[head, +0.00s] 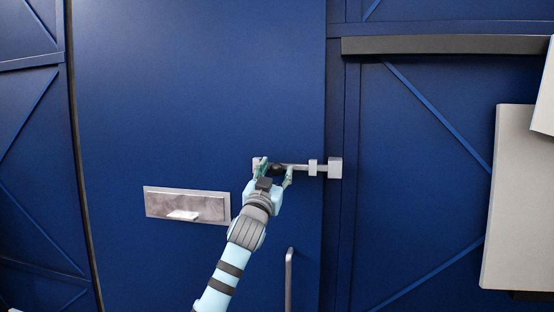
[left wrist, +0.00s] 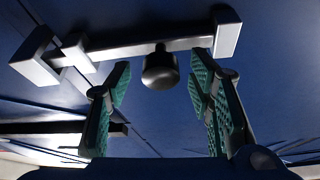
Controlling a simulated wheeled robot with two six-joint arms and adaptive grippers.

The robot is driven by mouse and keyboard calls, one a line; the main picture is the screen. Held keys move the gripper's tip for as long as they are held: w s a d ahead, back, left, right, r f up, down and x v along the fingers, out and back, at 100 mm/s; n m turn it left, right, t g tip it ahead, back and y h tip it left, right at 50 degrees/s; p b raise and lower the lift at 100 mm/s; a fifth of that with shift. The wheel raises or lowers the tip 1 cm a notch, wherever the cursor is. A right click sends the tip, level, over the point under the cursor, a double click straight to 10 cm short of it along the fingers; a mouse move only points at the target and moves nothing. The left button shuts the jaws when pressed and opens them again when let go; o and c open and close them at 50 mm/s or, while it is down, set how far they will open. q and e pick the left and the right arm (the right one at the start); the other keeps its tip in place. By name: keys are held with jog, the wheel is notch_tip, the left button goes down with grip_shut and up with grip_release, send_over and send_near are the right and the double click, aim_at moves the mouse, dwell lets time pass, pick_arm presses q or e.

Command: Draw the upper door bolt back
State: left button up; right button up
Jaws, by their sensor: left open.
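The door bolt (head: 300,167) is a grey bar lying level across the blue door (head: 200,90), near its right edge. It runs through a guide (head: 313,167) to a pale keeper block (head: 335,167) on the frame; the keeper (left wrist: 34,58) also shows in the left wrist view. A dark round knob (left wrist: 160,70) stands out from the bar. My left gripper (head: 274,172) is open at the bolt, its green-padded fingers on either side of the knob. In the left wrist view, gaps show between knob and both fingers. My right gripper is not in view.
A metal plate with a small ledge (head: 160,202) is on the door, left of my arm. A vertical grey handle (head: 288,280) is below the bolt. A dark bar (head: 440,45) crosses the right panel, and pale panels (head: 515,200) stand at far right.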

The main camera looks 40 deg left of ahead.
pick_arm(q)
jog(key=shift+w+a+r, duration=0.25)
jog(key=shift+w, duration=0.3)
jog(key=shift+f, duration=0.1)
